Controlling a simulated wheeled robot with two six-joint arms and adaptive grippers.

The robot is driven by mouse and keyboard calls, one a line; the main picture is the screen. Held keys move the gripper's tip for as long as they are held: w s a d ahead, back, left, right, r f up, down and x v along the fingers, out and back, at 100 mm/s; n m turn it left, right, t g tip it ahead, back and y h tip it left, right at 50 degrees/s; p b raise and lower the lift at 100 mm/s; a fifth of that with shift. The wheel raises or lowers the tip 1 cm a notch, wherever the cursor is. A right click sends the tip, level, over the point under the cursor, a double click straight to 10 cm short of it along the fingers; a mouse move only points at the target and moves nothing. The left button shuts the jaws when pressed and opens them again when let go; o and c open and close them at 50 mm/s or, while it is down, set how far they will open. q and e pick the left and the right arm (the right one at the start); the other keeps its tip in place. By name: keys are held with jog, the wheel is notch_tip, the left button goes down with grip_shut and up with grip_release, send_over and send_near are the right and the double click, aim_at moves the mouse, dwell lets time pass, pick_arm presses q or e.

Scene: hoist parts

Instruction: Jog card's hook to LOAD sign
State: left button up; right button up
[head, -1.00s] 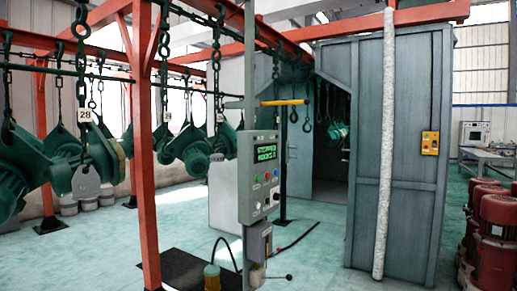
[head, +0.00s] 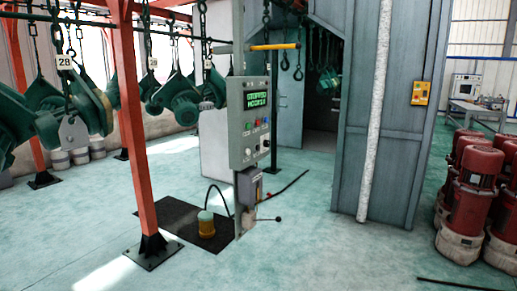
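A grey control panel (head: 250,122) stands on a post near the middle of the head view. It has a green lit display (head: 257,99) and several coloured buttons and knobs below. Green hoist parts (head: 180,98) hang by chains and hooks from the overhead rail at the left. A white tag reading 28 (head: 64,62) hangs among them, and a second small tag (head: 153,62) hangs further right, too small to read. Empty hooks (head: 298,72) hang near the booth opening. I cannot make out a LOAD sign. Neither of my grippers shows.
A yellow-topped foot pedal or button (head: 206,224) sits on a dark mat (head: 165,224). A red column (head: 132,130) stands left of the panel. A grey booth (head: 405,130) fills the right. Red motors (head: 470,185) stand at far right. The front floor is clear.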

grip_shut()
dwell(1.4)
